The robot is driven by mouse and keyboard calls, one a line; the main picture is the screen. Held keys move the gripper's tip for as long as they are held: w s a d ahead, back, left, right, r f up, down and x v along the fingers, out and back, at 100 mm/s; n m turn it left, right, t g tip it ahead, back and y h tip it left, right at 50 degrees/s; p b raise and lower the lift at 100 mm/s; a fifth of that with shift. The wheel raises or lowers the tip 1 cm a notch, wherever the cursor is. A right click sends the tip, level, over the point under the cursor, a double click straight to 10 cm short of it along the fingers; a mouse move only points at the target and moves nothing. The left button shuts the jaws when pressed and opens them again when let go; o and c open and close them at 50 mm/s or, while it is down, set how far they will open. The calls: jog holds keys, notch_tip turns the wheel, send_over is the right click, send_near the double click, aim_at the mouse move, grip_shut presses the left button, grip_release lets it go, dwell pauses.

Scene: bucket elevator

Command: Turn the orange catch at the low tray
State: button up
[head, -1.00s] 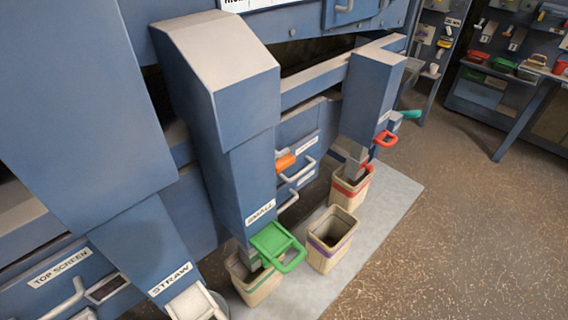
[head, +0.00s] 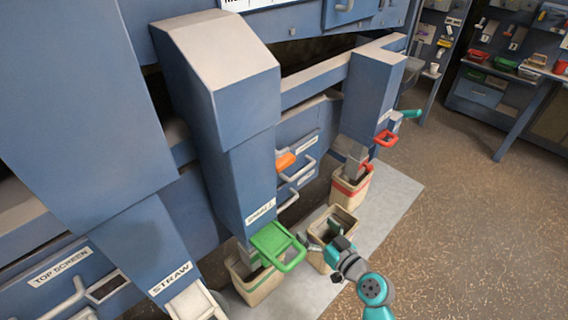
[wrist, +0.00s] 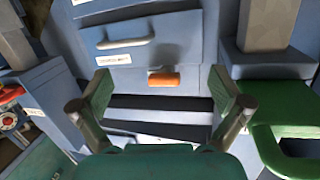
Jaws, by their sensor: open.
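The orange catch (head: 285,160) sits on the blue front of the machine, beside a pale drawer handle, between the two chutes. In the wrist view the orange catch (wrist: 164,80) shows as a short horizontal bar, ahead of my gripper and between its fingers in the picture. My gripper (head: 322,240) is above the bucket with the purple band, lower right of the catch and apart from it. In the wrist view my gripper (wrist: 160,100) has its fingers spread wide and empty. The low tray's pale handle (wrist: 125,43) is left of and above the catch.
A green flap with a loop handle (head: 277,246) juts from the SMALL chute, left of my gripper. A red handle (head: 386,138) is on the right chute. Buckets stand on a pale slab, including a red-banded one (head: 350,192). Open floor (head: 470,220) lies to the right.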

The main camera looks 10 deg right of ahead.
aim_at(287, 165)
jog(key=w+r+n+y, duration=0.4)
jog(key=w+r, duration=0.5)
jog(key=r, duration=0.1)
jog(key=x, duration=1)
jog(key=shift+w+a, duration=0.2)
jog(key=shift+a, duration=0.2)
jog(key=shift+c, duration=0.3)
jog(key=c, duration=0.9)
